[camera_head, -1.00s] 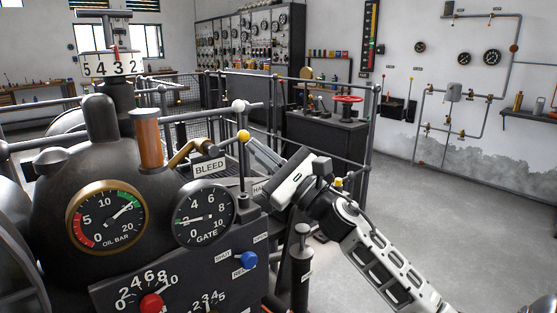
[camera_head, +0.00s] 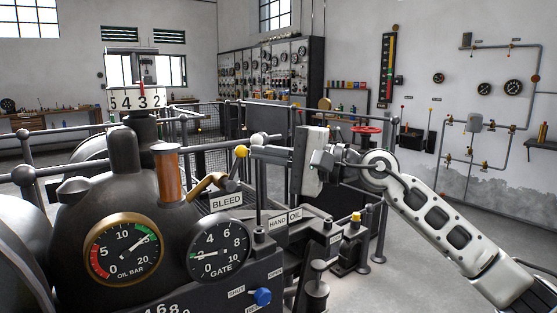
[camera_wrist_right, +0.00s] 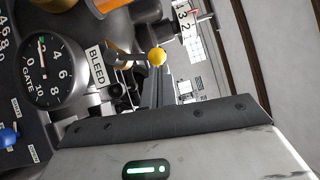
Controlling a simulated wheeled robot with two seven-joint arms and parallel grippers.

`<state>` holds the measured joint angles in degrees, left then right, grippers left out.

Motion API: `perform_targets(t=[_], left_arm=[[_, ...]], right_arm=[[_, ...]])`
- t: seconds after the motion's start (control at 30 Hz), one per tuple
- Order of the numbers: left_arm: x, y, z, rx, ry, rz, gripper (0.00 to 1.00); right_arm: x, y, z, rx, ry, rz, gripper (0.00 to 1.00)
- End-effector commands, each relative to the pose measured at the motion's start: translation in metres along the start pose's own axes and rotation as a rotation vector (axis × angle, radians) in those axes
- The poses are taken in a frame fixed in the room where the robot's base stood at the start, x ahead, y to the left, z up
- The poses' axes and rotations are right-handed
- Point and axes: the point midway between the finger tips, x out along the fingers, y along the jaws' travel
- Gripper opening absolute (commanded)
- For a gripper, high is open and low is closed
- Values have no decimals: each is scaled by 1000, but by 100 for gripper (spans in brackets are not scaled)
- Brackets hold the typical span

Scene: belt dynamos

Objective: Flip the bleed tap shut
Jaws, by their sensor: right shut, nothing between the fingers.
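The bleed tap has a bent brass lever (camera_head: 207,185) above the white BLEED label (camera_head: 227,201). A yellow ball knob (camera_head: 241,151) shows at its upper right. In the right wrist view the yellow knob (camera_wrist_right: 157,57) sits at the end of the lever, beside the BLEED label (camera_wrist_right: 97,67). My right gripper (camera_head: 254,151) comes in from the right, shut and empty, with its fingertips at the knob. I cannot tell whether they touch it. In the right wrist view the shut fingers (camera_wrist_right: 158,80) point at the knob. My left gripper is not in view.
The gate gauge (camera_head: 219,249), oil gauge (camera_head: 123,249) and a wooden-coloured cylinder (camera_head: 169,174) crowd the left of the tap. A blue knob (camera_head: 262,296) is below. A HAND OIL label (camera_head: 285,218) and railings lie right and behind. Open floor is at the right.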

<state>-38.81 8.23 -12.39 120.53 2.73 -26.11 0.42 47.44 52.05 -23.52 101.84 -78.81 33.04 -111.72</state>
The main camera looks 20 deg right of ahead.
Motion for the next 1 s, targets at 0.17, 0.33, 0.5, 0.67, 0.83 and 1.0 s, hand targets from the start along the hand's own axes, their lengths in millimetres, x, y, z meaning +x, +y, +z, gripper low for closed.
perform_targets(t=[0.17, 0.33, 0.5, 0.67, 0.83, 1.0], left_arm=[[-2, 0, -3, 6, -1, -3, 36], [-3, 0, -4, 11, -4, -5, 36], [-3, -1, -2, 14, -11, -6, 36], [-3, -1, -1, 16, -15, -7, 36], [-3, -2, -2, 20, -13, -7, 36], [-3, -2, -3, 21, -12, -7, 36]], right_arm=[[5, -9, 8, -120, 0, 79, 0], [9, -12, 15, -206, 0, 137, 0], [12, -13, 19, -263, 0, 177, 0], [13, -14, 21, -293, 0, 195, 0], [14, -14, 22, -304, 0, 204, 0], [14, -13, 22, -304, -1, 205, 0]])
